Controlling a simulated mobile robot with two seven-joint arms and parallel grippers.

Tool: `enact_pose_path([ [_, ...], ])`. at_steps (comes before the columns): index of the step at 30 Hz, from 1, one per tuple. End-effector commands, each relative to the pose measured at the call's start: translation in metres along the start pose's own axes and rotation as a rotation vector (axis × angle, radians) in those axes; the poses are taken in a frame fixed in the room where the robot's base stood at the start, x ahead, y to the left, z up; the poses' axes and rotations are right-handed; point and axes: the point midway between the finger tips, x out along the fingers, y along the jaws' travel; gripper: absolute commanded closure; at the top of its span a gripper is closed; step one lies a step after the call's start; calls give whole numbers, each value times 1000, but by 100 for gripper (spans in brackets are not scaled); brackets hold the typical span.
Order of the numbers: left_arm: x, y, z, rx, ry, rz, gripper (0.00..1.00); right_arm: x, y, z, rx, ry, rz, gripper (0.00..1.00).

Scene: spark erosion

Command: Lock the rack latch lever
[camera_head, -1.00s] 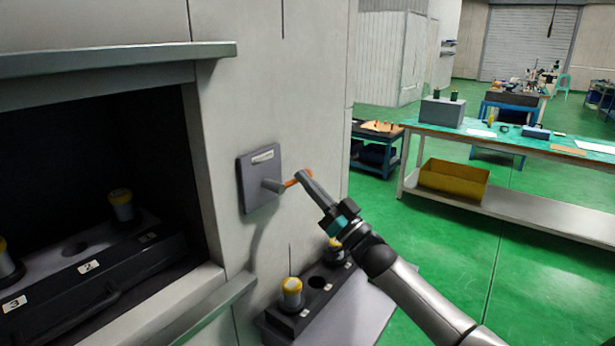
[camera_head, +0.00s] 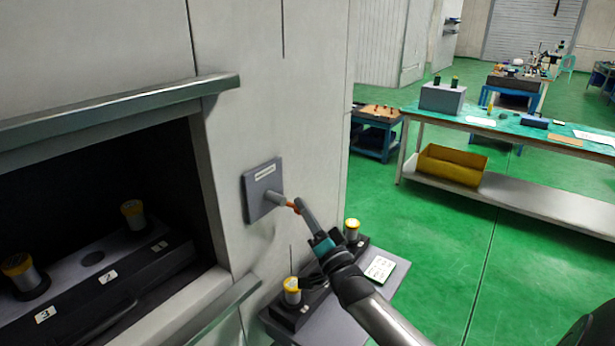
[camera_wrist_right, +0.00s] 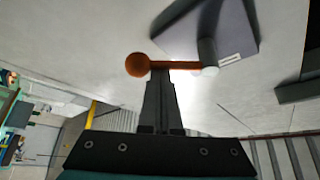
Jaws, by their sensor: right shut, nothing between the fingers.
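The latch lever is an orange arm (camera_head: 294,206) on a grey pivot (camera_head: 277,198), standing out from a grey plate (camera_head: 262,182) on the pale machine wall. It points right and slightly down in the head view. In the right wrist view the orange lever (camera_wrist_right: 178,65) ends in a ball (camera_wrist_right: 138,65). My right gripper (camera_head: 302,203) is shut and empty, its tips at the lever's outer part. In the wrist view the fingertips (camera_wrist_right: 160,72) overlap the lever beside the ball; whether they touch cannot be told. My left gripper is not in view.
The dark machine opening at left holds a rack (camera_head: 140,258) with yellow-capped cylinders. A ledge (camera_head: 220,312) runs below it. Another rack with yellow-capped parts (camera_head: 291,291) stands on a low grey surface (camera_head: 345,325) beneath my right arm. Green floor (camera_head: 440,250) is free to the right.

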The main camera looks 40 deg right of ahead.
Motion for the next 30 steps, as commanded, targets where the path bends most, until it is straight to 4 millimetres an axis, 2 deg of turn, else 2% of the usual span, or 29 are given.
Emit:
enact_pose_path([
  [1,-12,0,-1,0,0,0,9,0,-4,1,42,-2,26,100],
  [12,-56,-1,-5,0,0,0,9,-10,-5,18,342,0,201,100],
  [18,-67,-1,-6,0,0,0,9,-16,-6,27,471,-1,278,100],
  [30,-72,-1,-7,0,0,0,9,-21,-10,36,461,-1,271,100],
])
